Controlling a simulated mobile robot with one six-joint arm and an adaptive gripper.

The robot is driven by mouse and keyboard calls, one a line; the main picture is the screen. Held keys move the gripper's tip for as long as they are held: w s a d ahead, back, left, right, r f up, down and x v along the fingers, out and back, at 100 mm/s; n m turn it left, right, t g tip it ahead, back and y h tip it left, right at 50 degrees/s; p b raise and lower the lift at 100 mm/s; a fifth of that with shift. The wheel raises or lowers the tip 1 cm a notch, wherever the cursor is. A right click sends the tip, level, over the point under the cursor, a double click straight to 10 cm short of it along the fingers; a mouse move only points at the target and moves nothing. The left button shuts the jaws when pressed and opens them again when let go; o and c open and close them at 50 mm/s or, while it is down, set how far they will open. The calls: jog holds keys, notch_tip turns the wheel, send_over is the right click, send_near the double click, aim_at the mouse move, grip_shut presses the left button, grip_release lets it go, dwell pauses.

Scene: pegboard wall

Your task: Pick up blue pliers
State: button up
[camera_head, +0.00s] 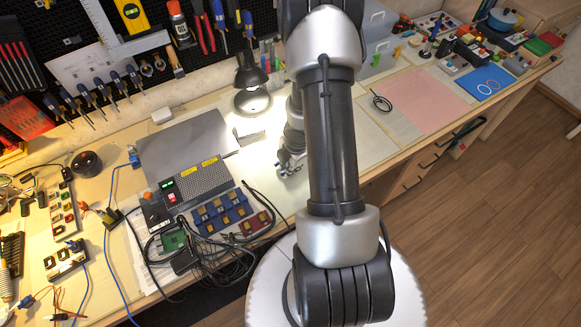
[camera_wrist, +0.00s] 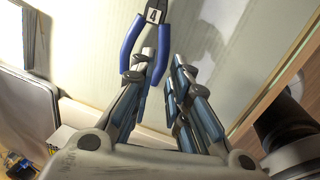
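The blue pliers (camera_wrist: 131,42) lie on the pale tabletop at the top of the wrist view. They have blue handles and a white tag with a 4, and their jaws run out of the frame. My gripper (camera_wrist: 163,64) is open, with a gap between its two fingers. The left fingertip overlaps the space between the two handles in the picture; I cannot tell whether it touches them. The right finger is to the right of the handles. In the head view my gripper (camera_head: 290,163) is low over the table, and my arm hides much of that area.
A lit desk lamp (camera_head: 251,85) stands close behind my gripper. To the left are a dark grey sheet (camera_head: 180,140) and a control box (camera_head: 190,185) with cables. Other pliers (camera_head: 203,32) hang on the pegboard. A pink mat (camera_head: 425,98) lies to the right.

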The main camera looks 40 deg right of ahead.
jog(key=shift+w+f, duration=0.2)
jog(key=shift+f, duration=0.65)
jog(key=shift+r, duration=0.1)
jog(key=shift+c, duration=0.6)
grip_shut()
jog(key=shift+r, duration=0.1)
notch_tip(320, 180, up, 20)
jog(key=p, duration=1.8)
jog(key=shift+p, duration=0.35)
